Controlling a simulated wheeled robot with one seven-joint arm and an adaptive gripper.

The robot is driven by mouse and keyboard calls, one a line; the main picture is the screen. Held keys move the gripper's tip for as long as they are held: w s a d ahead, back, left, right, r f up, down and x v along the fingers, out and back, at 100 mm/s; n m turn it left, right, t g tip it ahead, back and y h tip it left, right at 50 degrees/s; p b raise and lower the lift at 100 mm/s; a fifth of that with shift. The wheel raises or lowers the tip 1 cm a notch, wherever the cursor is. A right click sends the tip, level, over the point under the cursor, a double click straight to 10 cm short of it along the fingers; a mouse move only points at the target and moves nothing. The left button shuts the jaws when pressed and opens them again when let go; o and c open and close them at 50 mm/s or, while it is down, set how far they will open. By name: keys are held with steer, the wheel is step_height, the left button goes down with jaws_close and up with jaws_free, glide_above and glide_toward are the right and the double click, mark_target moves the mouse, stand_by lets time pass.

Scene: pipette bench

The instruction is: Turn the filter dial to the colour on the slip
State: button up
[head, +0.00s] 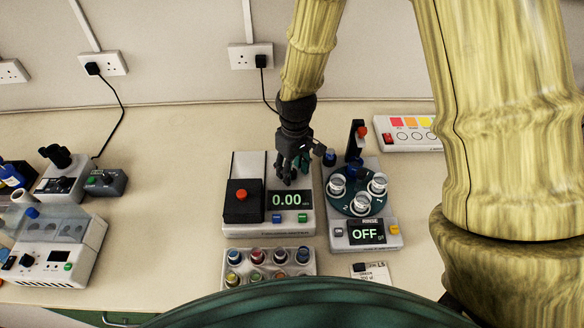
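My gripper (294,172) points down over the back right of a scale reading 0.00 (290,226). Its dark fingers look empty, but I cannot tell how far apart they are. A pale slip (382,279) lies at the front right, partly cut off by a green curved shape in the foreground; its print is too small to read surely. I cannot pick out the filter dial for certain. A white panel (385,145) with red, orange and yellow squares above circles lies at the back right, its right part hidden behind my arm.
Right of the scale stands a rinse unit (394,243) reading OFF, with a round cup plate (342,205). A rack (228,257) of coloured vials sits in front of the scale. Knobbed boxes (105,182) and a white device (73,278) stand left. Bench between them and the scale is clear.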

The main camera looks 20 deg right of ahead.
mark_target(294, 170)
step_height(294, 170, up, 12)
steer(key=shift+d, duration=0.2)
stand_by(0.7)
steer(key=shift+w, duration=0.1)
stand_by(0.3)
